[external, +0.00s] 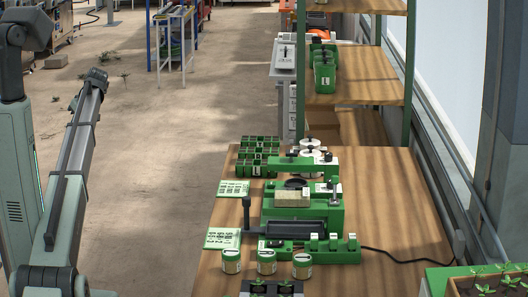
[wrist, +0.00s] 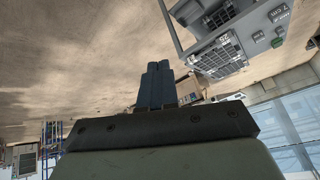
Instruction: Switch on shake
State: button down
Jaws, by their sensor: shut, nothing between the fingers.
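The green tray seeder (external: 330,212) stands on the wooden table, with a tan block (external: 291,211) on top. At its front is a green strip (external: 290,257) with several small white switch-like parts (external: 333,242). No label reading "shake" is legible, and I cannot tell how any switch is set. A black upright handle (external: 246,212) stands at the seeder's left. In the external view my arm is at the far left, away from the table, and the fingers cannot be made out.
Three green-and-white jars (external: 266,262) stand at the table's front. Green pots (external: 257,160) and printed cards (external: 232,189) lie left of the seeder. A shelf (external: 350,75) rises behind; a planter (external: 490,284) is front right. Floor between my arm and table is open.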

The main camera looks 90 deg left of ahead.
jog(key=w+d+m+t, duration=0.1)
jog(key=w+d, duration=0.1)
jog(key=w, duration=0.8)
jog(key=w+d+m+t, duration=0.1)
jog(key=w+d, duration=0.1)
jog(key=w, duration=0.8)
jog(key=m+t+h, duration=0.2)
jog(key=m+t, duration=0.4)
jog(key=m, duration=0.3)
send_over(280, 242)
jog(key=s, duration=0.2)
jog(key=shift+s+d+r, duration=0.1)
jog(key=shift+s+r, duration=0.1)
jog(key=shift+r, duration=0.1)
jog(key=shift+f, duration=0.1)
jog(key=f, duration=0.4)
jog(key=w+f, duration=0.1)
jog(key=f, duration=0.4)
jog(key=w+f, duration=0.1)
jog(key=f, duration=0.3)
jog(key=shift+f, duration=0.35)
